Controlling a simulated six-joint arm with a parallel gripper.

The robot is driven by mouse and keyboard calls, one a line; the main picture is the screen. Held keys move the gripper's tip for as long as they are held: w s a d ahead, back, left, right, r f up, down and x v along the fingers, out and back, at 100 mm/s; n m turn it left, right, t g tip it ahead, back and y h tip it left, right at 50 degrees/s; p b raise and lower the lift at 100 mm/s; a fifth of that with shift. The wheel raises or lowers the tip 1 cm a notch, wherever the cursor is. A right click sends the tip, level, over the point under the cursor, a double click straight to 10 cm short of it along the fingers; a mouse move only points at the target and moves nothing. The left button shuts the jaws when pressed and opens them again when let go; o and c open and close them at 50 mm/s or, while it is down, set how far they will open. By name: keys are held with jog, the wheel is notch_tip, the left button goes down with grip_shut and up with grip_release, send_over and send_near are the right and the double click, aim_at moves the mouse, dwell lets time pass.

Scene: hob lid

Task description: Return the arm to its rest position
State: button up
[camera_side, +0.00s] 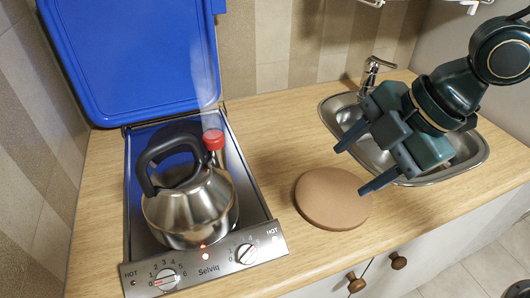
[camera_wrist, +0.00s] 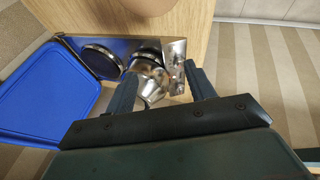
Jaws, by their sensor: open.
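My gripper (camera_side: 350,171) is in the right of the side view, raised over the sink and the worktop edge, its fingers apart and empty. In the wrist view my gripper (camera_wrist: 161,70) also shows its two fingers spread. The blue hob lid (camera_side: 135,50) stands open at the back of the hob (camera_side: 255,210). A steel kettle (camera_side: 190,208) with a black handle stands on the hob, well left of my gripper. In the wrist view the blue lid (camera_wrist: 45,95) is at the left and the kettle (camera_wrist: 150,90) shows between the fingers, partly cut off.
A round brown board (camera_side: 325,198) lies on the worktop below my fingers. The steel sink (camera_side: 335,108) and its tap (camera_side: 372,70) are behind my gripper. Control knobs (camera_side: 163,281) line the hob front.

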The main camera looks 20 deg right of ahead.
jog(key=s+d+r+m+t+h, duration=0.1)
jog(key=s+d+r+m+h, duration=0.15)
jog(key=d+m, duration=0.9)
jog(key=s+d+m+h, duration=0.1)
jog(key=s+d+m, duration=0.7)
jog(key=d, duration=0.5)
jog(key=shift+s+d+t, duration=0.35)
jog(key=shift+s+t, duration=0.05)
jog(key=shift+s, duration=0.45)
